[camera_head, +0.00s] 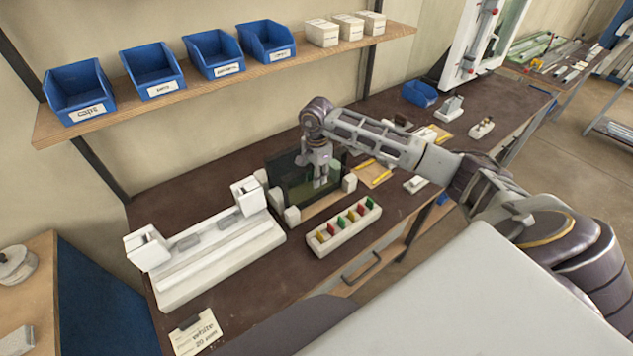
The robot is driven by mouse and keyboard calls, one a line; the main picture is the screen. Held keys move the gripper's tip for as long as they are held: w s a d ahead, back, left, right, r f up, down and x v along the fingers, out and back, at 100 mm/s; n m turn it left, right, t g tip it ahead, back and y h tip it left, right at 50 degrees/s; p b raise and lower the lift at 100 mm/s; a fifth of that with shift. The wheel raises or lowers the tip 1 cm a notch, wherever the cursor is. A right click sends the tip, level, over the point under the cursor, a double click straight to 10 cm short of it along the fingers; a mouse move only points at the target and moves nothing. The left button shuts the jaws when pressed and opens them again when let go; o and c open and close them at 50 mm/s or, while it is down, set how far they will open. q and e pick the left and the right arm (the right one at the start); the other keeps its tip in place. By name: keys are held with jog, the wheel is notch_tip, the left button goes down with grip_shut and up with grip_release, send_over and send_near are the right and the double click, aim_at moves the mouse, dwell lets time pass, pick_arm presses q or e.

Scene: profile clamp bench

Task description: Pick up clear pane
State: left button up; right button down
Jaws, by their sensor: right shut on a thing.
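A dark greenish see-through pane (292,183) stands upright between small white corner blocks (292,216) on the bench. I take it to be the clear pane. My right gripper (321,183) points down at the pane's front face, right of its middle, and is shut on it. The fingers hide part of the pane, and the exact grip is too small to see. I cannot tell whether the pane is lifted from its stand. My left gripper is not in view.
A white clamp fixture (215,255) stands left of the pane. A white block with several coloured pieces (343,230) lies in front. A label card (197,333) is at the near left. A shelf (222,84) with blue bins is above. Bare bench (185,190) lies behind the fixture.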

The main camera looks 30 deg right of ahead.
jog(key=shift+r, duration=0.1)
notch_tip(320, 180, up, 8)
jog(key=shift+w+r+b, duration=0.1)
jog(key=shift+r+b, duration=0.05)
jog(key=shift+b, duration=0.7)
jog(key=shift+r, duration=0.8)
